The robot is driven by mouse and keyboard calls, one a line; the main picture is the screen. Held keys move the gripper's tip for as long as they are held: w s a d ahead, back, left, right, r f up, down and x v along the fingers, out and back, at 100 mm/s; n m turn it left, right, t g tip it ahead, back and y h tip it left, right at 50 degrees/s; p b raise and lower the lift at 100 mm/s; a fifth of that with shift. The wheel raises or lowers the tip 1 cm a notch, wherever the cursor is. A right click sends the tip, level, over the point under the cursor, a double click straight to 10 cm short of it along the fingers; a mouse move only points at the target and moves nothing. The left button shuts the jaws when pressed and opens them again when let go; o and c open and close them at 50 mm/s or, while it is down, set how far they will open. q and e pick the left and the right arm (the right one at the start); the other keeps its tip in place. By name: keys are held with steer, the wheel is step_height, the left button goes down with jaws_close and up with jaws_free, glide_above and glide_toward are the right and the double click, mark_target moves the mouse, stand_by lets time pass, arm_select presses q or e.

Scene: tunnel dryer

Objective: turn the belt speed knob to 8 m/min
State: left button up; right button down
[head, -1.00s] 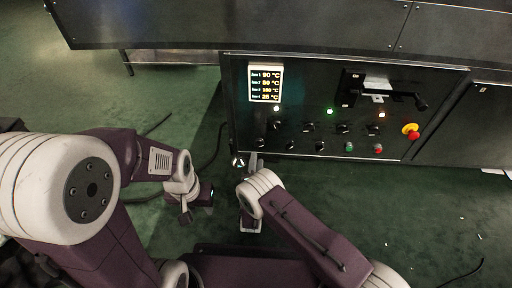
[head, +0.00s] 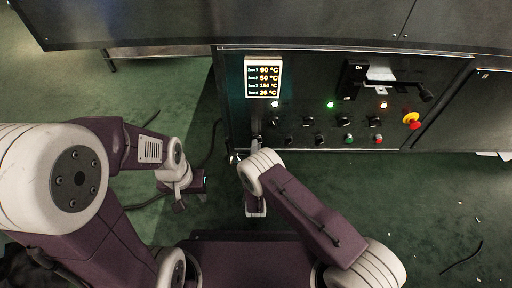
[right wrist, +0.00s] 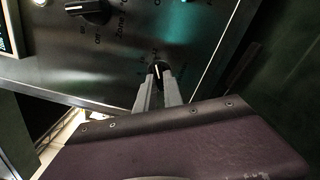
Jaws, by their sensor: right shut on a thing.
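The control panel (head: 330,95) stands ahead, with rows of small dark knobs. My right gripper (head: 256,143) is at the panel's lower left corner. In the right wrist view its two grey fingers (right wrist: 158,88) are closed on a small black knob (right wrist: 158,71) with a white pointer line. Faint scale marks show around this knob, but I cannot read its setting or its name. In the head view the arm and fingers mostly hide it. My left gripper (head: 181,203) hangs left of the panel, away from it; its jaws are too small to judge.
A zone temperature display (head: 263,78) sits at the panel's upper left. A black lever (head: 425,93) and a red and yellow emergency stop (head: 411,121) are on the right. A larger zone knob (right wrist: 90,10) is near the held one. Green floor in front is open.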

steer(key=shift+d+f+n+p, duration=0.1)
steer(key=shift+n+p, duration=1.3)
steer(key=shift+n, duration=2.5)
steer(key=shift+d+n+p, duration=0.1)
steer(key=shift+n+p, duration=1.25)
steer(key=shift+n, duration=2.55)
steer(key=c, duration=1.5)
jaws_free()
steer(key=shift+o, duration=0.2)
